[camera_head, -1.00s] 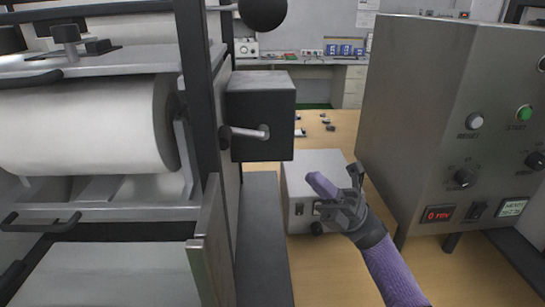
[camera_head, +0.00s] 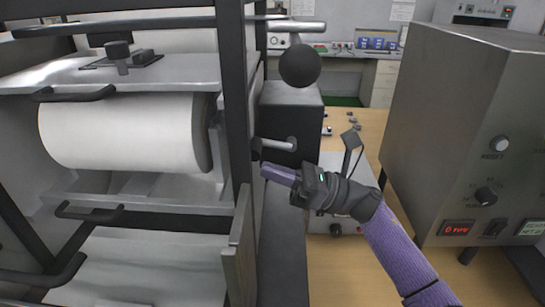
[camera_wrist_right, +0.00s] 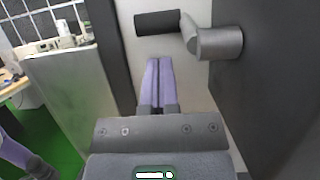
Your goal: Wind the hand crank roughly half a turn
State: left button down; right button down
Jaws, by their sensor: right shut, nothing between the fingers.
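The hand crank (camera_head: 277,144) sticks out from the side of a dark box beside the roll machine. Its metal arm and black grip (camera_wrist_right: 158,22) show clearly in the right wrist view, with the round metal hub (camera_wrist_right: 220,43) to the right. My right gripper (camera_head: 265,171) is just below the crank in the head view, its purple fingers pointing left. In the right wrist view its fingers (camera_wrist_right: 159,62) are together and empty. The fingertips end short of the grip, with a visible gap. My left gripper is in neither view.
The dark box (camera_head: 290,105) carries the crank. A black ball knob (camera_head: 300,65) on a metal bar hangs above it. A white paper roll (camera_head: 125,130) sits in the frame at left. A grey control cabinet (camera_head: 465,120) stands at right. A small grey box (camera_head: 345,165) is behind my wrist.

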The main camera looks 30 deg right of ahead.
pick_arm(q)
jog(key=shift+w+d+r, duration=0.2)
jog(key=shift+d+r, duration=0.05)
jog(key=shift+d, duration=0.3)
pick_arm(e)
jog(key=shift+w+a+r, duration=0.15)
jog(key=shift+a+r, duration=0.1)
jog(key=shift+r, duration=0.45)
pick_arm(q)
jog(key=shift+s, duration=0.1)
